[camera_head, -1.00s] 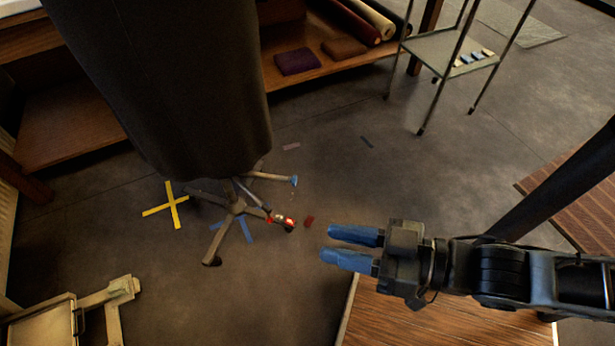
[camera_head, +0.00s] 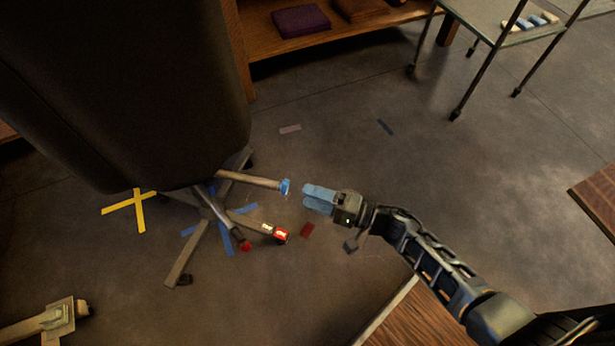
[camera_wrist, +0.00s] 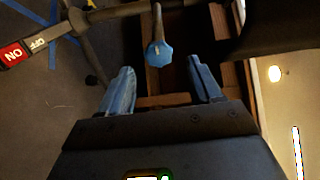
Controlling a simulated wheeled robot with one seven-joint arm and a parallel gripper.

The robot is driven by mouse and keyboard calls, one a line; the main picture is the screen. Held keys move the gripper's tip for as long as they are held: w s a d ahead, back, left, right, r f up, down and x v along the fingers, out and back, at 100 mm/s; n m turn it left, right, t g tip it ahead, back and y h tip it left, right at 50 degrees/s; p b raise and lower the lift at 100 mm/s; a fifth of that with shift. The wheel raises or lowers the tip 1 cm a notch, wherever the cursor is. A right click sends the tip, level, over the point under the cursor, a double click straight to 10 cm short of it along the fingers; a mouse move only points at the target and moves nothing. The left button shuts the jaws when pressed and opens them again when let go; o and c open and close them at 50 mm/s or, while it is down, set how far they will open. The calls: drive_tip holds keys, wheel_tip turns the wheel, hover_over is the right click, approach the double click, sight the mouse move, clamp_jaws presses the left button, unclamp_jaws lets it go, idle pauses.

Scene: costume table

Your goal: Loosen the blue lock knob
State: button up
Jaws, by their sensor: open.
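The blue lock knob (camera_head: 285,187) sits at the end of a tube on the wheeled stand, below the dark dress form. In the wrist view the knob (camera_wrist: 160,54) shows its face, with a pale mark on it. My gripper (camera_head: 319,199) is just right of the knob in the head view, with its blue fingers pointing at it. In the wrist view the fingers (camera_wrist: 161,88) are spread apart and the knob lies ahead, between their lines. I see no contact.
A red-ended part (camera_head: 280,234) of the stand is just below the knob, and a red on/off label (camera_wrist: 13,54) shows in the wrist view. The dark dress form (camera_head: 130,90) hangs above left. A wheeled cart (camera_head: 505,35) stands back right.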

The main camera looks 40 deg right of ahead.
sight(285, 188)
drive_tip(key=x, duration=0.2)
drive_tip(key=b+x, duration=0.1)
drive_tip(key=x, duration=0.2)
drive_tip(key=b+x, duration=0.1)
drive_tip(key=x, duration=0.2)
drive_tip(key=shift+w+d+f, duration=0.1)
drive_tip(key=shift+d+f, duration=0.05)
drive_tip(key=shift+d, duration=0.1)
drive_tip(key=c, duration=0.9)
drive_tip(key=shift+c, duration=0.2)
